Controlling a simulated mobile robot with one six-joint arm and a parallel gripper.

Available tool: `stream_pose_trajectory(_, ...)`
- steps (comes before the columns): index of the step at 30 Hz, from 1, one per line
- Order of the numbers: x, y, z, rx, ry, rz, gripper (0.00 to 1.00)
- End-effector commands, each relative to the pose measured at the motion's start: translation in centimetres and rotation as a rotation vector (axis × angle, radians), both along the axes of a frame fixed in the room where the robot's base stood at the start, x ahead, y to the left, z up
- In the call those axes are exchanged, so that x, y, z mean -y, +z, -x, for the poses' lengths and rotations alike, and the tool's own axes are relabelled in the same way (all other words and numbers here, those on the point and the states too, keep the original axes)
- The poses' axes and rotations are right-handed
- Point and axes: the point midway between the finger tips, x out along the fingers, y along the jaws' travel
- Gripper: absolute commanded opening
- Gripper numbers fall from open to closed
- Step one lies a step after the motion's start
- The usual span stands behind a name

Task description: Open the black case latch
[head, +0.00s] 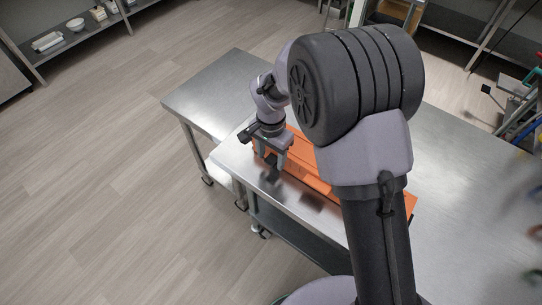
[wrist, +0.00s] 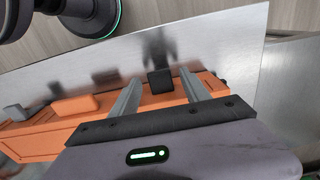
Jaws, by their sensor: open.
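An orange case (head: 316,178) lies on the steel table, partly hidden behind my arm in the head view. In the wrist view the case (wrist: 40,142) runs from the left edge to the right behind my gripper. A small black latch (wrist: 160,82) shows on its near-table side. My gripper (wrist: 159,77) is open, with one grey finger on each side of the black latch. I cannot tell whether either finger touches it. In the head view my gripper (head: 271,160) points down at the left end of the case.
The steel table (head: 226,152) has a bare, reflective strip in front of the case. A second steel table (head: 205,100) adjoins at the left. Raised orange (wrist: 75,107) and grey (wrist: 15,112) pieces sit along the case. Shelves (head: 75,40) stand far left.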

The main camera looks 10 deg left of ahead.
Motion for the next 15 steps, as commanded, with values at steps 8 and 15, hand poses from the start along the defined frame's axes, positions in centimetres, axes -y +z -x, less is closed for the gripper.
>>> stream_pose_trajectory(8,0.0,0.07,0.0,0.0,0.0,0.0,0.19)
stream_pose_trajectory(15,-0.02,0.04,0.02,0.002,0.0,0.001,0.0)
